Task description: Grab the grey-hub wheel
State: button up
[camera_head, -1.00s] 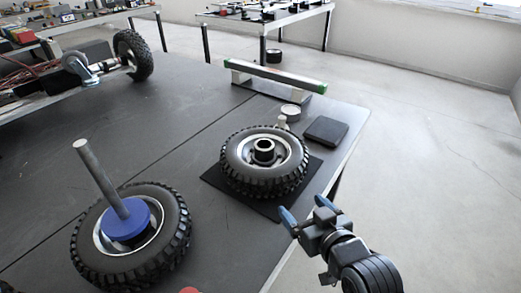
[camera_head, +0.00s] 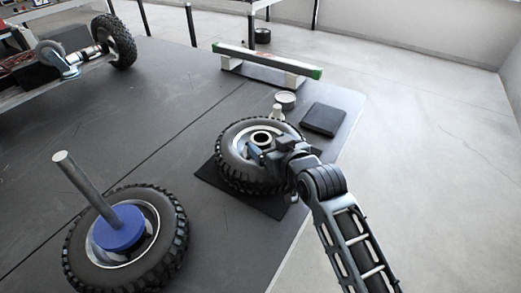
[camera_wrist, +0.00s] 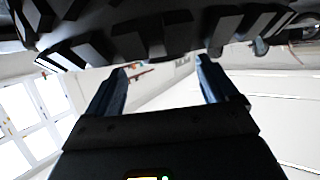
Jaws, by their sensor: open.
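The grey-hub wheel (camera_head: 232,165) lies flat on a black mat (camera_head: 262,203) near the table's right edge. It has a knobby black tyre and a grey hub with a raised centre ring. My gripper (camera_head: 264,151) reaches over the wheel's right side from the front right and hides part of the tyre and hub. In the wrist view the two blue fingers (camera_wrist: 162,68) are apart, with the tyre tread (camera_wrist: 150,38) close across the top. Nothing shows clamped between them. Whether a finger touches the tyre cannot be told.
A second wheel with a blue hub (camera_head: 120,232) and an upright grey rod lies at the front left. Behind the mat are a small round tin (camera_head: 285,99), a black flat box (camera_head: 324,119) and a green-ended bar (camera_head: 268,60) on blocks. A wheeled chassis (camera_head: 50,85) stands back left.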

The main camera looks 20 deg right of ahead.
aim_at(257, 134)
jog(key=x, duration=0.4)
jog(key=shift+w+a, duration=0.1)
jog(key=shift+a, duration=0.15)
grip_shut()
dwell(0.6)
jog(key=shift+w+r, duration=0.1)
jog(key=shift+r, duration=0.2)
